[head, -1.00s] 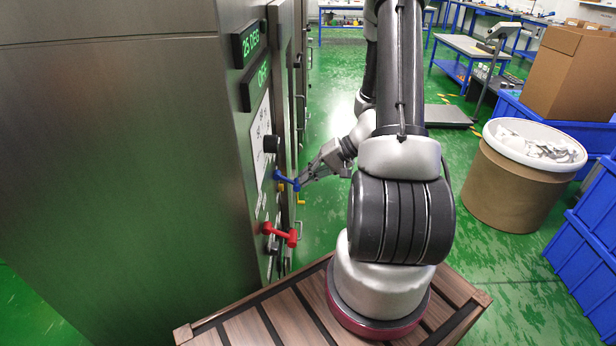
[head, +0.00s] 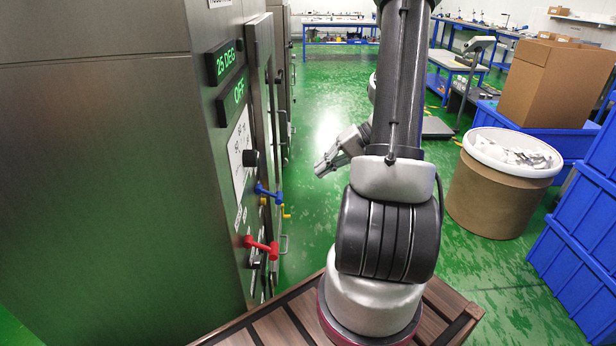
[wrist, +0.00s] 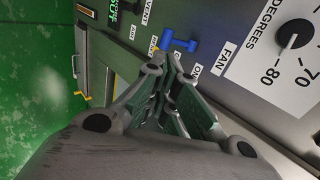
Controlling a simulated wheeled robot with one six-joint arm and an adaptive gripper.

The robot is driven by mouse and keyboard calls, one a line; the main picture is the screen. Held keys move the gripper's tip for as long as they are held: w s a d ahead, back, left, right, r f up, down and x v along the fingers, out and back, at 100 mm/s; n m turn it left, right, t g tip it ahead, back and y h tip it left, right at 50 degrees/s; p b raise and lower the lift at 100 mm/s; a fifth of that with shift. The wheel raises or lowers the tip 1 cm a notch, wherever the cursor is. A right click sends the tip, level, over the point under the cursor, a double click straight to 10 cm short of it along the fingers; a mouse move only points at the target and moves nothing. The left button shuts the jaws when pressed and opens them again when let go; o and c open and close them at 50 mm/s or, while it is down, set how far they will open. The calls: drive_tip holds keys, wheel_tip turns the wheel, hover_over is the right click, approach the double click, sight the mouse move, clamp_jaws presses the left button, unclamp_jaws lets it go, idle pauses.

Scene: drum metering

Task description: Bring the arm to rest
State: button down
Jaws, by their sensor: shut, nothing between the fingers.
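My gripper (head: 322,170) is shut and empty in the head view, held in the air to the right of the metal cabinet (head: 110,150). A clear gap shows between its fingertips and the cabinet's panel. In the wrist view my gripper (wrist: 170,75) points toward the panel, its fingers together. The blue handle (head: 268,193) sticks out from the panel; it also shows in the wrist view (wrist: 182,44), just beyond the fingertips. A red handle (head: 262,247) sits lower on the panel.
A black knob (head: 250,158) and green displays (head: 232,90) are on the panel. A yellow handle (head: 286,213) shows beyond the blue one. On the right stand a drum (head: 490,195) with a white rim and blue bins (head: 580,255). Green floor (head: 325,220) is clear between.

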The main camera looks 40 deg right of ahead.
drive_tip(key=shift+v, duration=0.85)
drive_tip(key=shift+f, duration=0.1)
drive_tip(key=s+a+r+m+g+h, duration=0.1)
drive_tip(key=s+g, duration=0.1)
drive_tip(key=s, duration=0.3)
drive_tip(key=s+r+m+g+h, duration=0.1)
drive_tip(key=s+r+g, duration=0.15)
drive_tip(key=s, duration=0.25)
drive_tip(key=s+a+r+n+t+h, duration=0.1)
drive_tip(key=s+a+r+n+h, duration=0.1)
drive_tip(key=r, duration=0.6)
drive_tip(key=s+a+r+n+t+h, duration=0.2)
drive_tip(key=a+r+n+h, duration=0.2)
drive_tip(key=a+r+n, duration=0.2)
wheel_tip(320, 180, up, 2)
drive_tip(key=shift+s+a+r+n, duration=0.15)
drive_tip(key=shift+a+n, duration=0.25)
drive_tip(key=shift+a, duration=0.6)
drive_tip(key=shift+t, duration=0.25)
